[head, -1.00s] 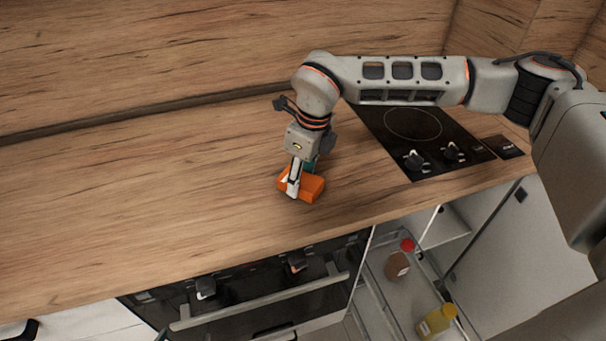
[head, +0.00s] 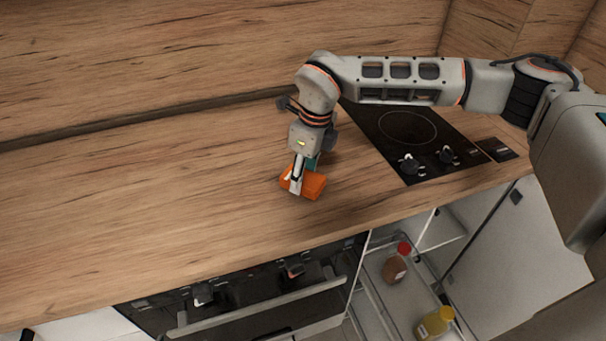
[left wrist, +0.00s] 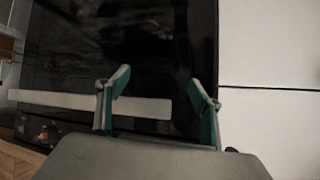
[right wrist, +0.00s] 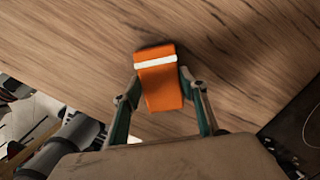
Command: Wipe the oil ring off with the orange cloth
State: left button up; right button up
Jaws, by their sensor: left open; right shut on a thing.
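The orange cloth (head: 312,186) is a folded block with a white band, on or just above the wooden worktop. My right gripper (head: 299,180) points down and is shut on it. In the right wrist view the cloth (right wrist: 160,88) sits between the two fingertips (right wrist: 158,82), its white band across the far part. I see no oil ring on the visible worktop; whether any of it lies under the cloth or gripper is hidden. My left gripper (left wrist: 158,88) shows only in the left wrist view, open and empty in front of a dark oven front.
The black hob (head: 405,135) is set in the worktop (head: 150,200) to the right. Below, an open drawer (head: 375,290) holds a red-capped bottle (head: 396,266) and a yellow bottle (head: 435,322). The oven handle (head: 260,306) juts out at the front. The worktop's left is clear.

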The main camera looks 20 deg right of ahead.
jog(key=shift+r+p, duration=1.3)
jog(key=shift+r, duration=1.15)
